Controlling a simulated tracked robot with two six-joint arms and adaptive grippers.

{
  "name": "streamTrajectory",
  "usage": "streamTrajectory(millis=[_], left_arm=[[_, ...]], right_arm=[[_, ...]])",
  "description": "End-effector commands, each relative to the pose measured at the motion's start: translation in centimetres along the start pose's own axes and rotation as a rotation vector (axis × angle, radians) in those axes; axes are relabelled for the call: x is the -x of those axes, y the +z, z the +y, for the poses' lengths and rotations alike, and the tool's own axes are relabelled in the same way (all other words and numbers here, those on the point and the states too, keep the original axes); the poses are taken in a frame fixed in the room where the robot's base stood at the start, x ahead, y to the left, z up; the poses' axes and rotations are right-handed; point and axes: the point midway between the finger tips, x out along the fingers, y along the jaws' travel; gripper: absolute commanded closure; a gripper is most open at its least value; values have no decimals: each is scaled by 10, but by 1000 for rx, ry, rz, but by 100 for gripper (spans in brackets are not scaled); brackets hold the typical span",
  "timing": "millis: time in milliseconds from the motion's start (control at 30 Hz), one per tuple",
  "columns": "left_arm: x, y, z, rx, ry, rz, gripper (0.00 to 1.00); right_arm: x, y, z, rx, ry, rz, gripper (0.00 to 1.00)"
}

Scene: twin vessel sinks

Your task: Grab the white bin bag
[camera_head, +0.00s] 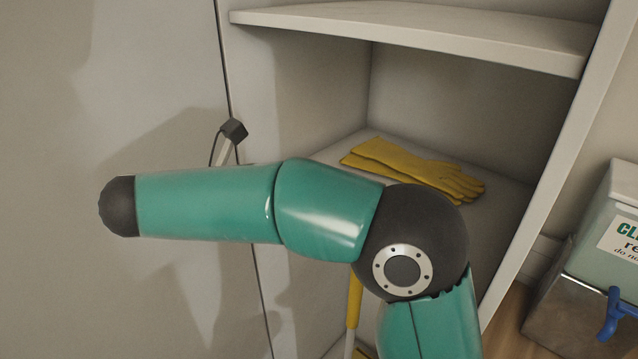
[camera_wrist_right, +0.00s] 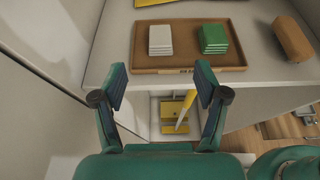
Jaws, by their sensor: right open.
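In the right wrist view, a stack of white folded flat pieces (camera_wrist_right: 161,40) lies on the left of a brown tray (camera_wrist_right: 150,62); I take it as the white bin bag. A similar green stack (camera_wrist_right: 214,39) lies to its right. The label on the tray's front is too small to read. My right gripper (camera_wrist_right: 162,82) is open and empty, its two fingers spread in front of the tray and apart from the white stack. In the head view, my teal arm crosses the cabinet and the tray is not visible. My left gripper is not in view.
Yellow gloves (camera_head: 413,168) lie on a cabinet shelf below an upper white shelf (camera_head: 420,33). A yellow-handled tool (camera_wrist_right: 186,108) stands below the shelf. A bin-like container (camera_head: 600,240) stands at the right.

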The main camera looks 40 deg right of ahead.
Motion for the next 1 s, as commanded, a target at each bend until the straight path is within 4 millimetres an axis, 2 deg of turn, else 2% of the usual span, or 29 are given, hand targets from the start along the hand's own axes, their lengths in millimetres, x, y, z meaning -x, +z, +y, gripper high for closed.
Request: streamTrajectory(millis=[400, 600, 800, 1000], left_arm=[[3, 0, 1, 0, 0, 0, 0], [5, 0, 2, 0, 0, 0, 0], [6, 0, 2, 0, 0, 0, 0], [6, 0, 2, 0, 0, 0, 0]], right_arm=[[-85, 1, -1, 0, -5, 0, 27], [-116, 1, -1, 0, -3, 0, 27], [-132, 0, -1, 0, -3, 0, 27], [-135, 0, 0, 0, 0, 0, 27]])
